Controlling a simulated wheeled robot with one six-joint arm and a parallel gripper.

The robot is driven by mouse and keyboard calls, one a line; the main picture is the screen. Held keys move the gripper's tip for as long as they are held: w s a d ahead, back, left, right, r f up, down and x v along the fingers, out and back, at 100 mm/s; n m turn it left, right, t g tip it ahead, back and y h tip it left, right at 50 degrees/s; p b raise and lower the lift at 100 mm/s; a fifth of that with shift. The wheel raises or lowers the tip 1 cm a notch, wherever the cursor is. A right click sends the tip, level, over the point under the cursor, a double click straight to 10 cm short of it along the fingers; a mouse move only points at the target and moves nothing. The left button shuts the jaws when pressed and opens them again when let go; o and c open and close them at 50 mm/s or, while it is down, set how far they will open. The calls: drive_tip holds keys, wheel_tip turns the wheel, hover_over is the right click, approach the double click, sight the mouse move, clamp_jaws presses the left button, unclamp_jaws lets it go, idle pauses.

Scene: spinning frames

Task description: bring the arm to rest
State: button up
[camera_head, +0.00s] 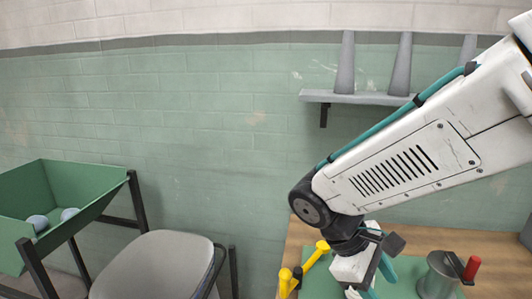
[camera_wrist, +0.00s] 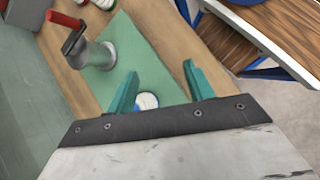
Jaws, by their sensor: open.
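My gripper (camera_wrist: 160,76) has two teal fingers spread apart, with nothing held between their tips. In the head view my gripper (camera_head: 376,274) hangs at the end of my white arm, over the wooden table (camera_head: 492,244) and its green mat (camera_head: 322,281). My arm reaches in from the right and bends down at a dark joint. In the wrist view a small white round thing with a blue edge (camera_wrist: 147,100) shows below the fingers, partly hidden by the gripper.
A grey cylinder with a red-handled crank (camera_head: 440,275) stands right of my gripper. Yellow-ended pieces (camera_head: 315,256) lie to its left. A wall shelf (camera_head: 360,98) holds grey cones. A green bin (camera_head: 70,190) with grey lumps and a grey chair (camera_head: 155,262) stand at left.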

drive_tip(key=s+d+r+m+t+y, duration=0.3)
drive_tip(key=s+d+r+m+y, duration=0.3)
drive_tip(key=s+m, duration=0.3)
drive_tip(key=shift+s+r+m+t+y, duration=0.3)
drive_tip(key=shift+r+m+t+y, duration=0.1)
drive_tip(key=shift+r+y, duration=0.15)
drive_tip(key=shift+d, duration=0.1)
